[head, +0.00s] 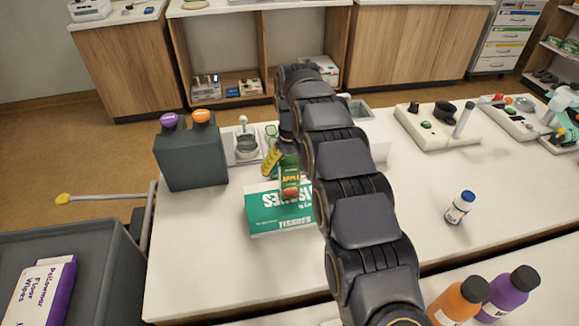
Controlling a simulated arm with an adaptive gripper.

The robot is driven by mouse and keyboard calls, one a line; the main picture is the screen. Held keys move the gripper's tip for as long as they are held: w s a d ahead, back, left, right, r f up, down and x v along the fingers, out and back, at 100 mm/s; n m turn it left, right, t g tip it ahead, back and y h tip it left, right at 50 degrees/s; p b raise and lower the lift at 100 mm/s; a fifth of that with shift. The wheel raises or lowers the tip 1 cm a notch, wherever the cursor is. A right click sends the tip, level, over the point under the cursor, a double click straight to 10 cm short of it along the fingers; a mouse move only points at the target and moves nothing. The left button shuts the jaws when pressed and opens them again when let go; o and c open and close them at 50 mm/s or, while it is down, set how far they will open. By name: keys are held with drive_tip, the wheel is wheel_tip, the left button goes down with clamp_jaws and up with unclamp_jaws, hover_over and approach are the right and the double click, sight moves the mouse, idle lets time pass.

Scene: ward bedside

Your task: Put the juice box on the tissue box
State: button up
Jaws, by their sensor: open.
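The juice box (290,181), green with an "APPLE" label and a red apple picture, is upright over the top of the tissue box. Its lower end overlaps the top face and it appears to stand there, though I cannot see the contact itself. The green and white tissue box (281,228) lies flat on the white table, its right side partly hidden by my arm. My gripper (288,147) is open at the upper end of the juice box. Its fingers are small and mostly hidden by the arm, so I cannot tell whether they touch the box.
A dark grey container with purple and orange caps (190,157) stands left. A yellow item (271,160) is just left of the gripper. Orange (459,302) and purple (509,294) bottles are in front.

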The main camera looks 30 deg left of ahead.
drive_tip(key=shift+r, duration=0.1)
wheel_tip(320, 180, up, 7)
drive_tip(key=shift+f, duration=0.15)
drive_tip(key=shift+r, duration=0.5)
drive_tip(key=s+d+r+m, duration=0.2)
drive_tip(key=d+r, duration=0.1)
drive_tip(key=d, duration=0.6)
drive_tip(key=s+d+r+m, duration=0.1)
drive_tip(key=s+d+r, duration=0.15)
drive_tip(key=d, duration=0.55)
drive_tip(key=s+d+r+m, duration=0.2)
drive_tip(key=d+r, duration=0.1)
drive_tip(key=d, duration=0.6)
drive_tip(key=s+d+f+m, duration=0.1)
drive_tip(key=s+d, duration=0.3)
drive_tip(key=s, duration=0.3)
drive_tip(key=s+d+f+m+g, duration=0.1)
drive_tip(key=s+d+f, duration=0.1)
drive_tip(key=s+d, duration=0.2)
drive_tip(key=s+d+f+m, duration=0.1)
drive_tip(key=s+d, duration=0.4)
drive_tip(key=s, duration=0.6)
drive_tip(key=shift+f+m+g, duration=0.15)
drive_tip(key=shift+m+g, duration=0.15)
drive_tip(key=shift+m, duration=0.2)
